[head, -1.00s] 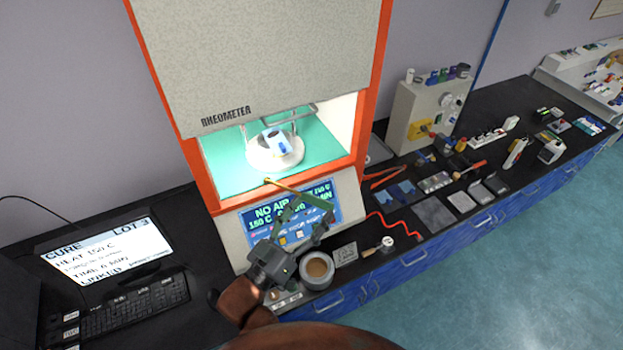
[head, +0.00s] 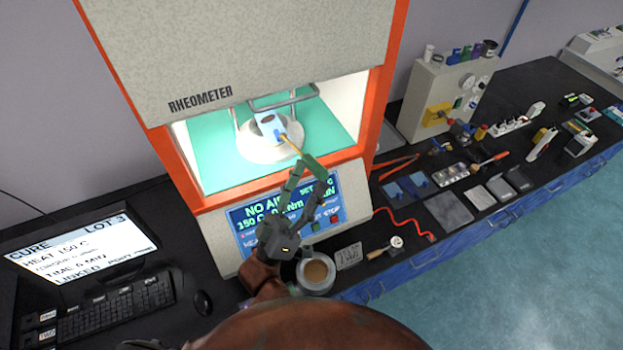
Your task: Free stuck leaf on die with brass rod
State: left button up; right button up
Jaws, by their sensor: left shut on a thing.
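The die (head: 270,149) is a round white disc inside the lit rheometer chamber. A pale leaf with a dark spot and a blue part (head: 267,121) stands on it, tilted up. My left gripper (head: 304,176) is in front of the chamber opening, shut on the green handle of the brass rod (head: 294,146). The rod points up and left into the chamber, and its tip is at the leaf's blue part; I cannot tell whether they touch. My right gripper is not in view.
The rheometer's orange frame (head: 374,125) borders the opening. A metal bar (head: 290,101) crosses above the die. A mug (head: 315,272) stands below my left gripper. A monitor (head: 80,255) and keyboard are at left; tools and a grey box (head: 450,95) are at right.

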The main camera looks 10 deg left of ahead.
aim_at(282, 137)
pick_arm(q)
jog(key=shift+t, duration=0.4)
jog(key=shift+w+a+f+b, duration=0.3)
jog(key=shift+w+a+b, duration=0.45)
jog(key=shift+w+a, duration=1.15)
jog(key=shift+w+a+f+b, duration=0.3)
jog(key=shift+w+a+b, duration=0.65)
jog(key=shift+w, duration=1.8)
jog(key=shift+w+a+f+b, duration=0.3)
jog(key=shift+w+a+b, duration=0.3)
jog(key=shift+w+a, duration=1.4)
jog(key=shift+w+d+f+b, duration=0.2)
jog(key=shift+f+b, duration=0.4)
jog(key=shift+f, duration=0.3)
jog(key=shift+w+d+f+b, duration=0.15)
jog(key=shift+f+b, duration=0.4)
jog(key=shift+f, duration=0.35)
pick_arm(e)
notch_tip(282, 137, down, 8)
pick_arm(q)
jog(key=shift+f, duration=0.25)
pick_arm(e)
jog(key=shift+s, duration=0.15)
pick_arm(q)
jog(key=shift+r, duration=0.1)
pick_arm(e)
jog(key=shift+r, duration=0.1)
